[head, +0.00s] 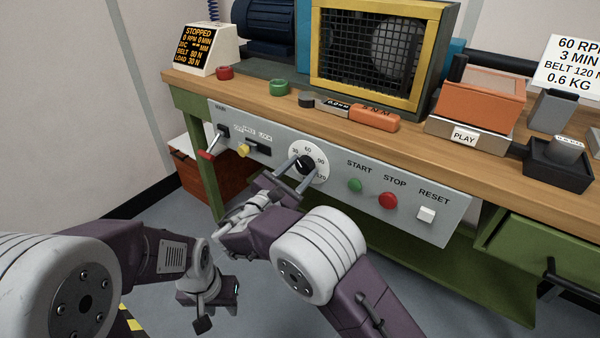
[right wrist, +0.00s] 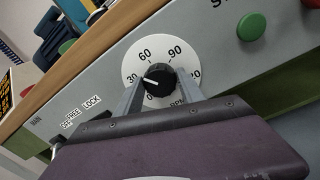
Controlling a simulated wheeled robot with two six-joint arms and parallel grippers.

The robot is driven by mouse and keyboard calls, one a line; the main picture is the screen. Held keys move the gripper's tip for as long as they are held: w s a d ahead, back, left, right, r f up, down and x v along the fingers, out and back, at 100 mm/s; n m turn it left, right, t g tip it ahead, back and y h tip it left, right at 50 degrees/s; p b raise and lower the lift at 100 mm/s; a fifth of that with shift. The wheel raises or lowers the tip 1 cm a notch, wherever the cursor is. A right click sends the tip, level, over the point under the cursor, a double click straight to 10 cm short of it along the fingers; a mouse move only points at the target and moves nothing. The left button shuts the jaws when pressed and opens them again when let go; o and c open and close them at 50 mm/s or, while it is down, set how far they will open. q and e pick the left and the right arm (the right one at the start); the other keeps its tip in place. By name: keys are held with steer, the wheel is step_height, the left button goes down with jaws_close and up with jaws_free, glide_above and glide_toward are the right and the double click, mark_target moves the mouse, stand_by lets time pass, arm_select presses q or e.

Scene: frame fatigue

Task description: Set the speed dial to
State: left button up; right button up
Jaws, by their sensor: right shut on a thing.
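The speed dial (head: 304,165) is a black knob on a round white scale, marked 0 to 120 RPM, on the grey control panel (head: 440,205). In the right wrist view the knob (right wrist: 158,79) has a white pointer line towards the 30 mark. My right gripper (head: 295,172) is shut on the knob, one finger on each side; both fingers also show in the right wrist view (right wrist: 158,95). My left gripper (head: 208,300) hangs low over the floor, away from the panel; its finger gap is unclear.
Green START (head: 355,185), red STOP (head: 388,200) and white RESET (head: 426,214) buttons sit right of the dial. A yellow knob (head: 243,150) and red-handled lever (head: 207,154) sit left. A display (head: 200,48) reads STOPPED, 0 RPM. A card (head: 570,62) reads 60 RPM, 3 MIN.

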steer(key=m+b, duration=0.2)
steer(key=m, duration=0.1)
steer(key=shift+f+m, duration=0.25)
steer(key=shift+m, duration=0.05)
steer(key=shift+r+m+b, duration=0.1)
steer(key=shift+m+b, duration=0.95)
steer(key=shift+m, duration=0.75)
steer(key=o, duration=1.4)
steer(key=shift+c, duration=0.2)
